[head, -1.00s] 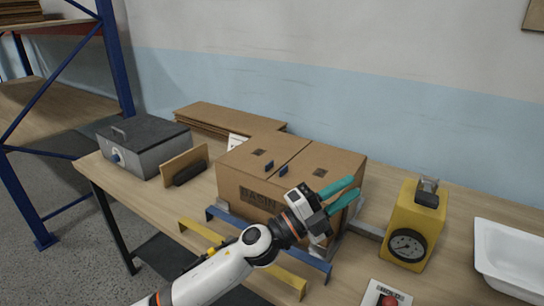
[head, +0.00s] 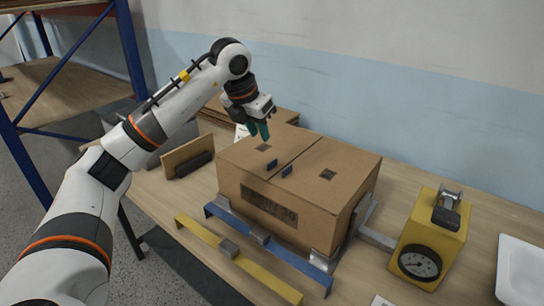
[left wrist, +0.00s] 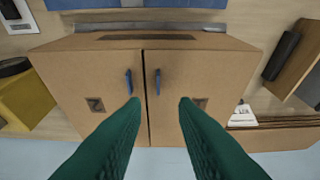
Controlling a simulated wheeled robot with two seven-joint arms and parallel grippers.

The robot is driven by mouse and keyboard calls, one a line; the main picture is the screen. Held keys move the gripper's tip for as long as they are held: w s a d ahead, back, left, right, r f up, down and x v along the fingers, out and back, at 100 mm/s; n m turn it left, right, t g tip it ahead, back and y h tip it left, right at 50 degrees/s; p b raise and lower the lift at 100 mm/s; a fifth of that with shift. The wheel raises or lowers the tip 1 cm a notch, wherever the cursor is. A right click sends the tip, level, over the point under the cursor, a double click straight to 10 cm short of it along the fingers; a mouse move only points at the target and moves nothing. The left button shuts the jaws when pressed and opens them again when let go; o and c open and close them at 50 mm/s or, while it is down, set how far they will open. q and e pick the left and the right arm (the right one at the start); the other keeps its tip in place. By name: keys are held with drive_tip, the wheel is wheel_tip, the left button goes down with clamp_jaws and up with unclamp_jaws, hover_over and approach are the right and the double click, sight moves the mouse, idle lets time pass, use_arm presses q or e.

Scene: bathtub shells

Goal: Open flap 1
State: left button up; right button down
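A brown cardboard box (head: 262,190) stands on the bench with its two top flaps closed, meeting at a centre seam. The left flap (head: 240,150) and right flap (head: 335,165) each carry a dark square mark and a small blue tab near the seam. The left flap's tab (head: 272,164) also shows in the left wrist view (left wrist: 158,82), where that flap lies on the right; its mark is partly behind a finger. The other mark (left wrist: 95,104) seems to read 2. My left gripper (head: 259,133) is open and empty, pointing down over the left flap's back part. My right gripper is out of view.
A blue bar (head: 270,245) and a yellow bar (head: 235,260) lie in front of the box. A yellow gauge unit (head: 430,235) and a white basin (head: 520,270) stand at right. Flat cardboard (head: 285,115) lies behind; an upright board (head: 187,155) stands left.

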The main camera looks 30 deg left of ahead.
sight(271, 162)
use_arm(q)
drive_tip(key=p+x, duration=0.1)
drive_tip(key=x, duration=1)
drive_tip(key=shift+w+f+p, duration=0.1)
drive_tip(key=shift+p, duration=0.25)
clamp_jaws()
idle(0.8)
